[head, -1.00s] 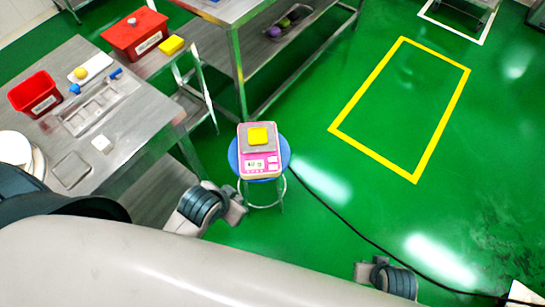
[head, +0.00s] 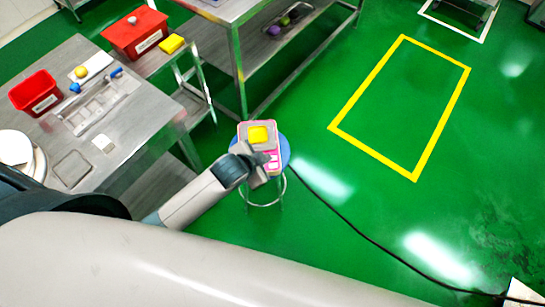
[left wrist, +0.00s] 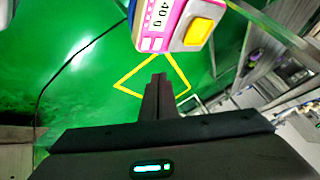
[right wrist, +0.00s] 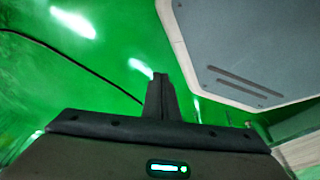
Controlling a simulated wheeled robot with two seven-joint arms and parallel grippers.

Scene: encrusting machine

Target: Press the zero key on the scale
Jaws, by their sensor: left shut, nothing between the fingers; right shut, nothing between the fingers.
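The pink and white scale (head: 274,168) stands on a blue round stool with a yellow block (head: 258,134) on its grey pan. My left gripper (head: 267,158) is shut and empty, over the front part of the scale, and hides much of the display and keys in the head view. In the left wrist view the scale (left wrist: 176,32) is at the top, its display reading about 40 g, pale keys (left wrist: 152,43) beside it. The left fingertips (left wrist: 160,78) appear below the keys; contact cannot be told. My right gripper (right wrist: 160,80) is shut and empty, shown only in the right wrist view.
The blue stool (head: 284,150) has open green floor to its right, with a black cable (head: 340,215) there. A steel table (head: 130,125) with a red bin (head: 35,92) and trays is at left. A steel shelf stands behind the stool.

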